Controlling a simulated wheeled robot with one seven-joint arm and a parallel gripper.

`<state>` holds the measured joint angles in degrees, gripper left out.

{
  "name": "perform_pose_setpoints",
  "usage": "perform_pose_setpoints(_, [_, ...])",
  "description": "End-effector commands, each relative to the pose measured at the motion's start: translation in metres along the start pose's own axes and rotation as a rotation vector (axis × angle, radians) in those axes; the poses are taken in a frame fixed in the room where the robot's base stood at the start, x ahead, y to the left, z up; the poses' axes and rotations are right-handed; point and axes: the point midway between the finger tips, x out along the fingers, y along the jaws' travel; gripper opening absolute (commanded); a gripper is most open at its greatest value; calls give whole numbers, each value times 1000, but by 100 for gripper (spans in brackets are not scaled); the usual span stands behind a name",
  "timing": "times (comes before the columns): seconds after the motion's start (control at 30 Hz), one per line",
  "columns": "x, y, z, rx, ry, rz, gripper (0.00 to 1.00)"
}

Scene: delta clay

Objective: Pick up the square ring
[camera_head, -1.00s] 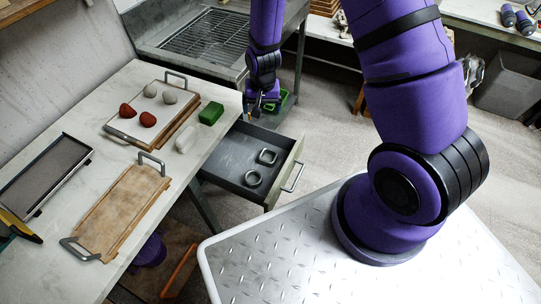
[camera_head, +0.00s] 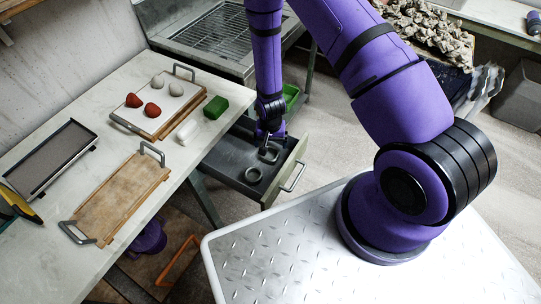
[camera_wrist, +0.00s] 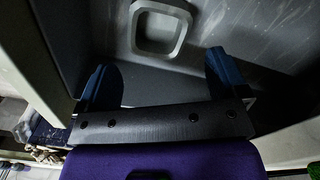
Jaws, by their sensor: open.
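The square ring (camera_head: 270,158) is a grey, rounded-square frame lying on the floor of the open drawer (camera_head: 228,160). My gripper (camera_head: 269,137) is over the drawer, just above and behind this ring, and partly covers it in the head view. In the wrist view the square ring (camera_wrist: 156,53) shows at the top middle, beyond my gripper (camera_wrist: 164,74). The two blue fingers are wide apart with nothing between them. The ring lies ahead of the fingertips, and I see no contact. A second grey ring (camera_head: 253,182), rounder, lies nearer in the drawer.
The drawer's front panel and handle (camera_head: 294,178) stand to the right. A sink is behind.

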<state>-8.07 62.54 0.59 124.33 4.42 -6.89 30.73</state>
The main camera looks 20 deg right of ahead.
Motion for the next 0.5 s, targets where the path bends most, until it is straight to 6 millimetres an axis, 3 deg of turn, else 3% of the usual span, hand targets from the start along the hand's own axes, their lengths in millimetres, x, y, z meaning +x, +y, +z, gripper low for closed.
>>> perform_pose_setpoints(0.17, [9, 0, 1, -1, -1, 0, 92])
perform_pose_setpoints(0.5, [49, 0, 4, 0, -1, 1, 92])
